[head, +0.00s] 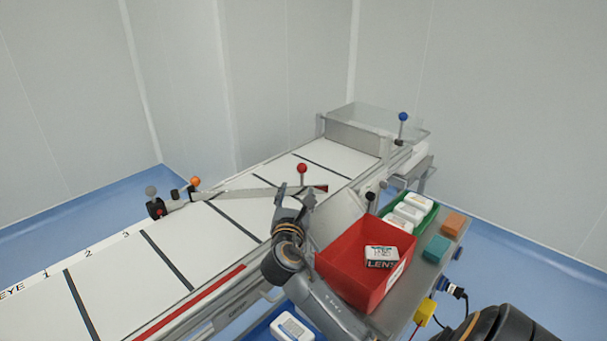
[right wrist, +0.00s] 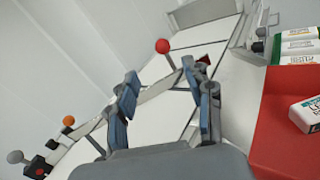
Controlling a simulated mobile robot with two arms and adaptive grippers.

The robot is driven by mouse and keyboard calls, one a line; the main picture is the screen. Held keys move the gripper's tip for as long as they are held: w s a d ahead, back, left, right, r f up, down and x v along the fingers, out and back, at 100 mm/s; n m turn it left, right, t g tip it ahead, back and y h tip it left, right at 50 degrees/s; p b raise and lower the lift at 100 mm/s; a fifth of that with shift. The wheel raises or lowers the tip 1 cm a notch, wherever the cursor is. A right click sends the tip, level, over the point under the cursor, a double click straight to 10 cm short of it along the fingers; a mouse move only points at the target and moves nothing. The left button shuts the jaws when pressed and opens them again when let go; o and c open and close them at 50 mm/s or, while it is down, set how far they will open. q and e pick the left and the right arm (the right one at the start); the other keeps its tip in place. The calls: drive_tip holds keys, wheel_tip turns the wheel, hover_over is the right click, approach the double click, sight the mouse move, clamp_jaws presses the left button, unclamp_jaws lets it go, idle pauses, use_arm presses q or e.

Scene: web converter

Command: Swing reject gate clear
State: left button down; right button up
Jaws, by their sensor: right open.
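The reject gate (head: 240,192) is a long grey bar lying slantwise across the white conveyor, from a pivot at its left side toward the right edge. A red ball knob (head: 302,168) stands on a short post near its right end; it also shows in the right wrist view (right wrist: 162,46). My right gripper (head: 296,197) is open just in front of the knob. In the right wrist view its blue-padded fingers (right wrist: 165,90) are spread, with the knob beyond and between them. I see no contact with the knob. My left gripper is not in view.
A red bin (head: 340,268) with a lens box stands right of the conveyor, close to my right arm. Beside it are a green tray (head: 428,217) with white boxes and teal (head: 437,248) and orange (head: 454,224) blocks. A blue knob (head: 403,117) stands at the far end.

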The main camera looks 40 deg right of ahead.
sight(301, 171)
drive_tip(key=shift+w+d+f+b, duration=0.3)
drive_tip(key=shift+w+d+f, duration=0.1)
drive_tip(key=shift+f, duration=0.3)
drive_tip(key=x, duration=1.3)
drive_tip(key=shift+w+d, duration=0.2)
drive_tip(key=shift+d, duration=0.05)
clamp_jaws()
